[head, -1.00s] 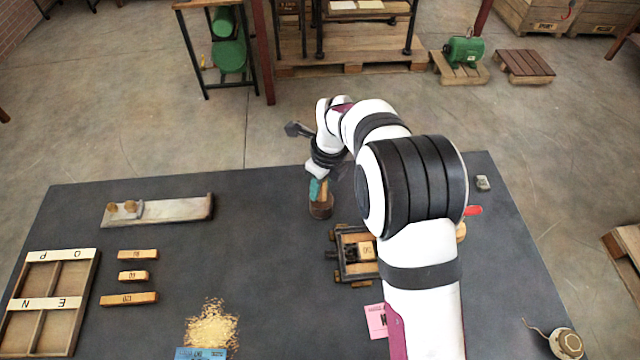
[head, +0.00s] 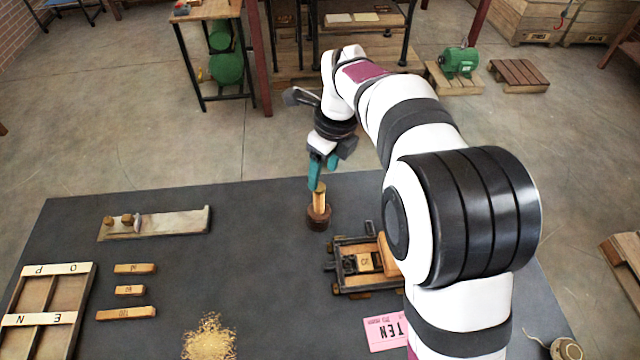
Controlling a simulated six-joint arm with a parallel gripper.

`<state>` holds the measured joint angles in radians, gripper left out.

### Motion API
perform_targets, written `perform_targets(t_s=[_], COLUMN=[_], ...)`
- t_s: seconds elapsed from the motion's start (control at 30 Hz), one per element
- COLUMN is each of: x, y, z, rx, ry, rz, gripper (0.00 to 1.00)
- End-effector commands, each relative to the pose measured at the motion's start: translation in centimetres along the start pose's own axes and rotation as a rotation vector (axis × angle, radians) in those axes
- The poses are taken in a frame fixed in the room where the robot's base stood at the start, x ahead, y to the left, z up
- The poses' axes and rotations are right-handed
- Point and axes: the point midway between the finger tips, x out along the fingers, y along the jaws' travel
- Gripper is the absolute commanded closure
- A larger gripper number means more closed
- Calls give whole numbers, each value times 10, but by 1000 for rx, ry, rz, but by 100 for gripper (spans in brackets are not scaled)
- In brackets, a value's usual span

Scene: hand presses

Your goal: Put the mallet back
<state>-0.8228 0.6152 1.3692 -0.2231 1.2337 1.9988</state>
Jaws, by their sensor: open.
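The mallet (head: 319,212) stands upright near the far edge of the dark table, its dark brown head down and its pale wooden handle pointing up. My gripper (head: 321,177) points down at the top of the handle, its teal fingers apart and empty. The fingertips overlap the handle's top end in this view, and I cannot tell whether they still touch it. Whether the mallet head rests in a holder or on the bare table is not clear.
A small hand press (head: 360,264) stands right of the mallet, partly behind my arm. A pink TEN card (head: 385,332) lies in front. At left are a wooden tray (head: 45,310), several wooden blocks (head: 130,290), a pale board (head: 165,223) and a shavings pile (head: 210,338). The middle is clear.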

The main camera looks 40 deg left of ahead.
Motion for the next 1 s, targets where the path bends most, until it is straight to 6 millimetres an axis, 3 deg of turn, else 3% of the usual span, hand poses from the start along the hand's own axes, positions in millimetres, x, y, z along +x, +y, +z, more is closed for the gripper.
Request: perform_targets(t_s=[0.2, 0.27, 0.37, 0.43, 0.5, 0.6, 0.63, 0.7, 0.8, 1.0], x=[-12, -21, -61, -92, -111, -113, -110, -100, -91, -89], y=[0, -4, -7, 10, 47, 112, 130, 162, 186, 189], z=[-2, -16, -85, -158, -225, -291, -303, -321, -330, -332], rx=[-1, -29, -176, -346, -537, -788, -852, -969, -1062, -1086], ry=[0, 0, 5, 10, 10, 2, -2, -10, -17, -20], rz=[1, -2, -4, 0, 6, 11, 13, 13, 13, 15], gripper=[39, 39, 39, 39, 39, 39, 39, 39, 39, 39])
